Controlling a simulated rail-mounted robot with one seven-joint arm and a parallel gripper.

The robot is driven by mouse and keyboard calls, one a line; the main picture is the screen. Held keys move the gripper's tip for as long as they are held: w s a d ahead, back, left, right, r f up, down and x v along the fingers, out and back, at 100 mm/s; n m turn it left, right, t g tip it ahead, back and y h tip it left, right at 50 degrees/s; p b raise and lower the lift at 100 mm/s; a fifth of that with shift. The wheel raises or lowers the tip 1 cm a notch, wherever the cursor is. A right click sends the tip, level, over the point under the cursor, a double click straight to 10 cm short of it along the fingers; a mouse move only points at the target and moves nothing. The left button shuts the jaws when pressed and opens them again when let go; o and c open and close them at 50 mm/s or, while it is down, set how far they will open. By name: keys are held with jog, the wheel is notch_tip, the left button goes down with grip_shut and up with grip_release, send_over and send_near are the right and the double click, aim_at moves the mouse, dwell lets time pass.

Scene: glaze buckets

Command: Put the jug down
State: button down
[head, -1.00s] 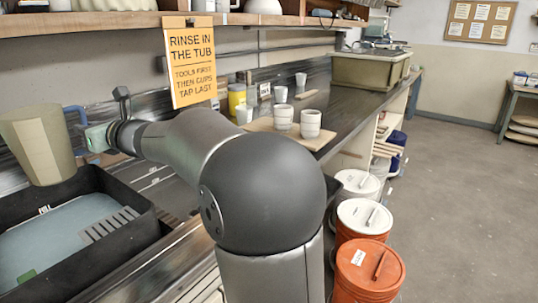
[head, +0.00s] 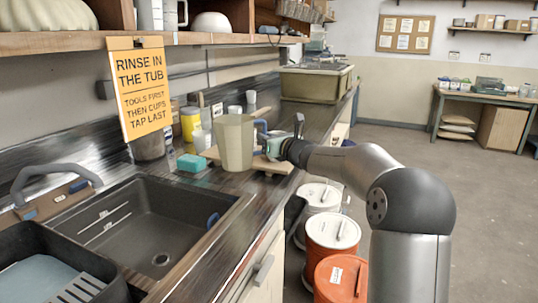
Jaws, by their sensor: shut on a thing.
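The jug (head: 233,145) is a tall, pale grey-green vessel with a blue handle on its right side. My gripper (head: 273,146) comes from the right and is shut on the jug's handle. The jaws and part of the handle are small and partly hidden.
A teal sponge (head: 191,163) lies just left of the jug. A yellow container (head: 190,123) and cups stand behind. The dark sink (head: 150,225) and a black tub (head: 110,275) are at the left. Lidded buckets (head: 332,230) stand on the floor below.

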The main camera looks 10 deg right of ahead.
jog(key=w+f, duration=0.1)
jog(key=f, duration=0.1)
jog(key=w+f, duration=0.1)
jog(key=f, duration=0.1)
jog(key=d+f, duration=0.1)
jog(key=f, duration=0.1)
jog(key=shift+w+f+b, duration=0.3)
jog(key=shift+w+b, duration=0.05)
jog(key=shift+w, duration=0.05)
jog(key=shift+r, duration=0.1)
jog(key=shift+f+b, duration=0.5)
jog(key=shift+f, duration=0.15)
jog(key=c, duration=1.5)
grip_release()
jog(key=shift+r, duration=0.2)
